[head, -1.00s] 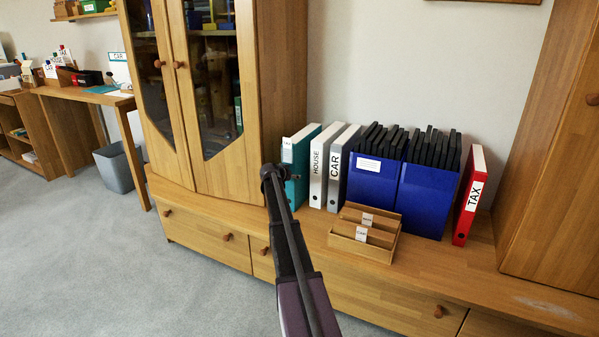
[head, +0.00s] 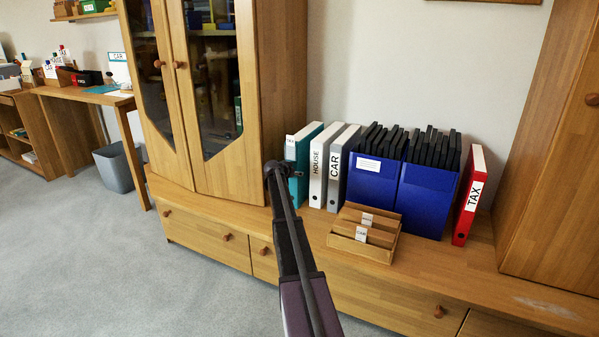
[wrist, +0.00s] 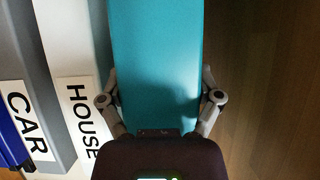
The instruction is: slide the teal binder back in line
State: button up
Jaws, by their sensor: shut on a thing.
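The teal binder (head: 306,145) stands upright on the low wooden cabinet, at the left end of the row, left of the white HOUSE binder (head: 318,165). In the wrist view the teal binder (wrist: 155,60) fills the middle, with the HOUSE binder (wrist: 75,90) close on its left. My gripper (wrist: 160,100) is shut on the teal binder, one finger on each side of it.
The grey CAR binder (head: 342,165) and blue holders (head: 425,200) continue the row to a red TAX binder (head: 468,195). A wooden card box (head: 362,250) sits in front. A tall glass-door cabinet (head: 285,80) stands close on the left.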

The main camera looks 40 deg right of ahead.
aim_at(305, 164)
jog(key=shift+w+d, duration=0.15)
jog(key=shift+d, duration=0.15)
jog(key=shift+w+d, duration=0.25)
jog(key=shift+d, duration=0.4)
jog(key=shift+w+d, duration=0.15)
jog(key=shift+d, duration=0.15)
jog(key=shift+w+d, duration=0.3)
jog(key=shift+d, duration=0.6)
jog(key=o, duration=1.1)
jog(key=shift+f, duration=0.1)
jog(key=shift+a, duration=0.1)
